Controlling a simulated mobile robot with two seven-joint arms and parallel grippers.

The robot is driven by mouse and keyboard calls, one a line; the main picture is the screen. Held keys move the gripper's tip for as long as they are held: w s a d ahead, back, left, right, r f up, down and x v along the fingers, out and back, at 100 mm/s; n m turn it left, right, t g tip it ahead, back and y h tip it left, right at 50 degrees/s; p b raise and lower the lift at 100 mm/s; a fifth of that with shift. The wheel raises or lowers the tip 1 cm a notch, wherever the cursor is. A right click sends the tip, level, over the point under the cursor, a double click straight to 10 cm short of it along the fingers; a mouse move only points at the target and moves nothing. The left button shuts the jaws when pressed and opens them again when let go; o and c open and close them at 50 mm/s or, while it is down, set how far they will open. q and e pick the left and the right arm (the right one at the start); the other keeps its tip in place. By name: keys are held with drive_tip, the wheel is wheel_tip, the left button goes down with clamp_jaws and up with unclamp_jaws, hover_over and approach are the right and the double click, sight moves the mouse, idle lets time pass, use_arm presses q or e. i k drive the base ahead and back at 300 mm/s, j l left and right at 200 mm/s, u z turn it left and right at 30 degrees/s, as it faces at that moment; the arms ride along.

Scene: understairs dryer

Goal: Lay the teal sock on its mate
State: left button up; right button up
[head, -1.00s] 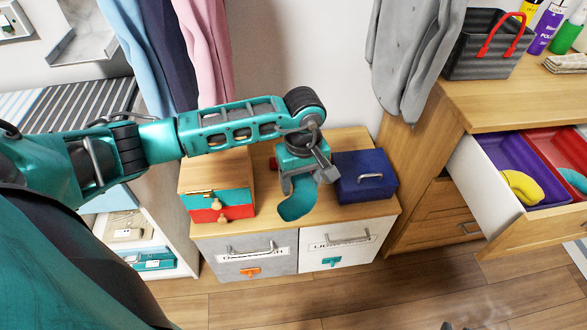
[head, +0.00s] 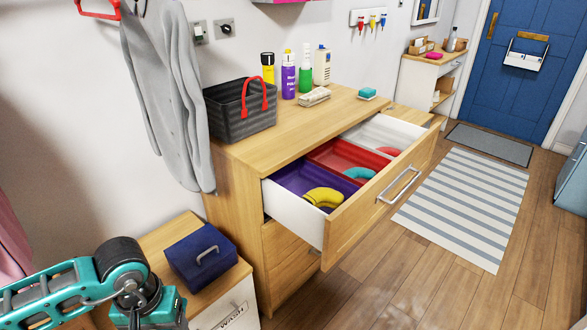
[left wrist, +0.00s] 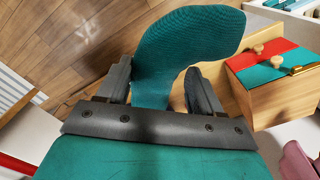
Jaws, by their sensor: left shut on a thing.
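The teal sock (left wrist: 195,38) hangs from my left gripper (left wrist: 160,82), whose two dark fingers are shut on its narrow part in the left wrist view. In the head view only my left wrist shows at the bottom left; the fingers and held sock are out of frame. A second teal sock (head: 358,173) lies curved in the red compartment (head: 330,152) of the open drawer (head: 375,212), right of and well away from my left gripper. My right gripper is in neither current view.
A yellow sock (head: 323,197) lies in the drawer's purple compartment (head: 290,180), and a red one (head: 389,151) in the white compartment. A blue box (head: 200,255) stands between my left arm and the dresser. A black basket (head: 240,110) and bottles stand on top.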

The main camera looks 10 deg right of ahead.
sight(357, 177)
drive_tip(key=i+l, duration=0.1)
drive_tip(key=l, duration=0.3)
drive_tip(key=l+z, duration=0.1)
drive_tip(key=l, duration=0.3)
drive_tip(key=i+l, duration=0.15)
drive_tip(key=l, duration=0.2)
drive_tip(key=i+l+z, duration=0.1)
drive_tip(key=l, duration=0.3)
drive_tip(key=i+l, duration=0.1)
drive_tip(key=l, duration=0.25)
drive_tip(key=i+l+z, duration=0.1)
drive_tip(key=l, duration=0.3)
